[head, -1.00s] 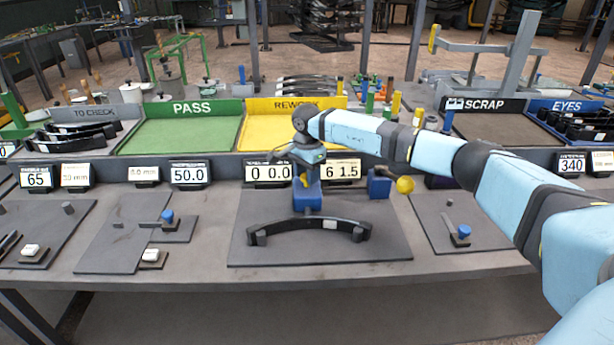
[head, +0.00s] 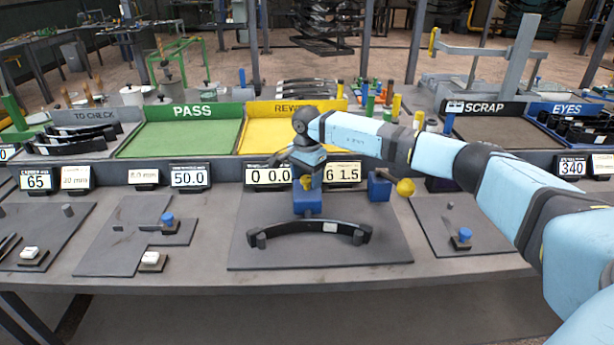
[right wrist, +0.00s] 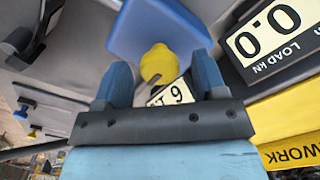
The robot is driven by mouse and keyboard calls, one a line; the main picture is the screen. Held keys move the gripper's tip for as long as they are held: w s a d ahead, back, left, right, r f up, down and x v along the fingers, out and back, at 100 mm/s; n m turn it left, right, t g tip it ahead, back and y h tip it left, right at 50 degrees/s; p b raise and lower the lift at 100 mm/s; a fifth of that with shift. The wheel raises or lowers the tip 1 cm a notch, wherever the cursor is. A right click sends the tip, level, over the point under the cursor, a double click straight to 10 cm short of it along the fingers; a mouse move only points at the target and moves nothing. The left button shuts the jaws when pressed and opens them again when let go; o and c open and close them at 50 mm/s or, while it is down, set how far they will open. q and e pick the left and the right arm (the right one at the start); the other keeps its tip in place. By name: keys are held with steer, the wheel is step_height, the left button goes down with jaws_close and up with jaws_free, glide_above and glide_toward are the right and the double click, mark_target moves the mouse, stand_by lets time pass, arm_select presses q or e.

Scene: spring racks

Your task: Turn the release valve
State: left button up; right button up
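A yellow knob (head: 307,182) on a blue block (head: 307,202) stands behind the curved black spring on the middle mat. A second yellow knob (head: 405,187) sticks out beside another blue block (head: 378,187) to its right. The frames do not label which is the release valve. My right gripper (head: 308,170) points down at the left block. In the right wrist view a notched yellow knob (right wrist: 158,64) in front of a blue block (right wrist: 155,28) shows between the spread blue fingertips of my right gripper (right wrist: 160,72). A gap is visible on both sides; contact cannot be told. My left gripper is not in view.
A black curved spring (head: 310,228) lies on the grey mat (head: 320,255) in front of the block. Number displays (head: 268,174) stand along the table's back edge. PASS (head: 180,135) and REWORK trays lie behind. My right arm crosses above the right side.

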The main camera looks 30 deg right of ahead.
mark_target(307, 178)
steer(key=shift+r, duration=0.4)
step_height(307, 178, up, 13)
stand_by(0.6)
steer(key=shift+f, duration=0.1)
